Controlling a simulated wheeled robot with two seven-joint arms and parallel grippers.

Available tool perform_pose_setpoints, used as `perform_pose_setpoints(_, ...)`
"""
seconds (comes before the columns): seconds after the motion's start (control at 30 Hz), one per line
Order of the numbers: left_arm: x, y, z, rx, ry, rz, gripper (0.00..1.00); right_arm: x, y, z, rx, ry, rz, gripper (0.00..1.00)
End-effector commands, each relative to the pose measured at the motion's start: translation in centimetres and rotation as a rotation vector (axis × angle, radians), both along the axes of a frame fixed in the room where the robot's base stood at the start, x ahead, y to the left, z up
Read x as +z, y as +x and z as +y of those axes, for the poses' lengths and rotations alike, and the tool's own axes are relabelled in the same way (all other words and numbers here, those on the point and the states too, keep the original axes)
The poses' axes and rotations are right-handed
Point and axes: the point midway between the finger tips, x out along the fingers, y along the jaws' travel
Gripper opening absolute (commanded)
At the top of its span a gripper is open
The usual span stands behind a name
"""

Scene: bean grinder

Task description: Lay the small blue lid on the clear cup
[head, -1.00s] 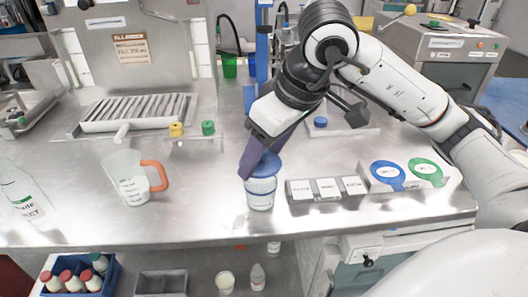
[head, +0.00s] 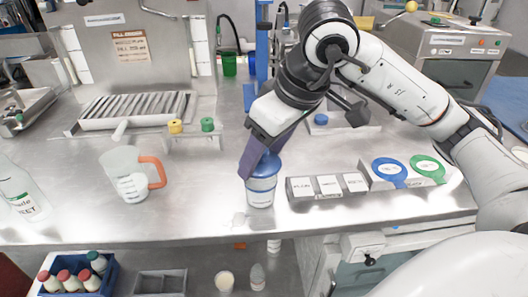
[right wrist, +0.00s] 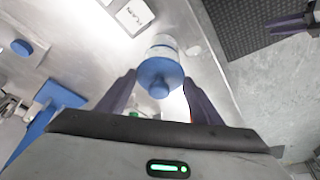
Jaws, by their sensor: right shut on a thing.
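The small blue lid (head: 266,163) is at the top of the clear cup (head: 261,193), near the front edge of the steel table. In the right wrist view the round lid (right wrist: 158,77), with a knob in its middle, covers the mouth of the cup (right wrist: 163,45). I cannot tell whether it rests on the rim or sits just above. My right gripper (head: 257,155) reaches down from the upper right and is shut on the lid. Its dark purple fingers also show either side of the lid in the right wrist view (right wrist: 158,88). A dark finger, likely of my left gripper (right wrist: 289,24), shows there at the right edge.
A measuring jug (head: 131,187) with an orange handle stands left. Grey labelled blocks (head: 327,195) and blue (head: 389,181) and green (head: 428,173) round pieces lie right of the cup. Another blue cap (head: 321,119) is behind. The table between jug and cup is clear.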

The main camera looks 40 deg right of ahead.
Motion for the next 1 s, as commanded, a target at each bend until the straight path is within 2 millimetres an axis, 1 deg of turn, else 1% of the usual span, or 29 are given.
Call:
perform_pose_setpoints(0.33,0.03,0.02,0.02,-0.001,0.001,0.0,0.31,0.03,0.01,-0.01,0.0,0.0,0.0,0.39)
perform_pose_setpoints(0.7,-0.79,0.06,0.02,-0.001,0.0,-0.002,0.31,-0.66,0.02,-0.02,-0.001,0.001,-0.001,0.39)
perform_pose_setpoints(1.0,-0.75,0.08,0.0,0.0,0.0,-0.003,0.31,-0.62,0.02,-0.02,-0.001,0.0,0.0,0.39)
